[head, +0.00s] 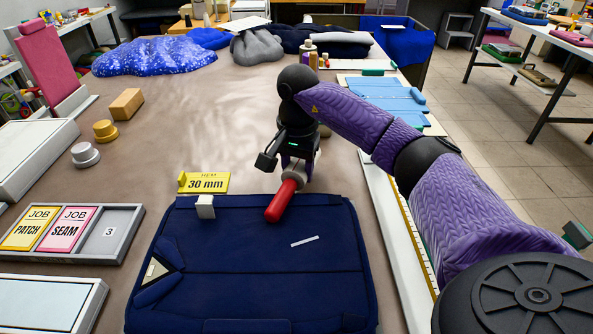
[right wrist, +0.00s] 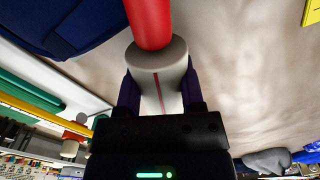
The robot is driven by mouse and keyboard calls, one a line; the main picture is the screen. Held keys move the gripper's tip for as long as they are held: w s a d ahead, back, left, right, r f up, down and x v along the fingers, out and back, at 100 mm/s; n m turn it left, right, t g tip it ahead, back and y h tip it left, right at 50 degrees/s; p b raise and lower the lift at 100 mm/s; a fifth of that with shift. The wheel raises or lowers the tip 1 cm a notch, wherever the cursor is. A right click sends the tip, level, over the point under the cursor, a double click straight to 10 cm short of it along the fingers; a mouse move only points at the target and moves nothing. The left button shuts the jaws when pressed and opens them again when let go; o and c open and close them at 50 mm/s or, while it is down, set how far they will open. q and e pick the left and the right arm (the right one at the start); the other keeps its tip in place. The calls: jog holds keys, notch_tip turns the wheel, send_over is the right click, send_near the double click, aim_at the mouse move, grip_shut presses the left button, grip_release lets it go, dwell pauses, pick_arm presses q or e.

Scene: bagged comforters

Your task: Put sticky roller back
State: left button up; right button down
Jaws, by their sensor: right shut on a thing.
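The sticky roller has a red handle (head: 281,205) and a pale grey-white head (head: 296,173). My right gripper (head: 298,166) is shut on the pale head, and the handle points toward the front of the table. In the right wrist view the pale head (right wrist: 158,62) is between the two dark fingers of my right gripper (right wrist: 160,95), with the red handle (right wrist: 150,20) beyond it. In the head view the handle overlaps the back edge of a folded navy garment (head: 260,270); whether it touches the cloth I cannot tell. My left gripper is not in view.
A job-card tray (head: 125,240) is at left. Bottles (head: 308,52) and folded blue cloth (head: 385,98) are farther back. The brown tabletop's middle is clear.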

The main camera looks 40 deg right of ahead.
aim_at(297, 163)
jog(key=shift+c, duration=1)
grip_release()
notch_tip(297, 163, up, 12)
jog(key=p, duration=0.3)
jog(key=shift+r, duration=0.15)
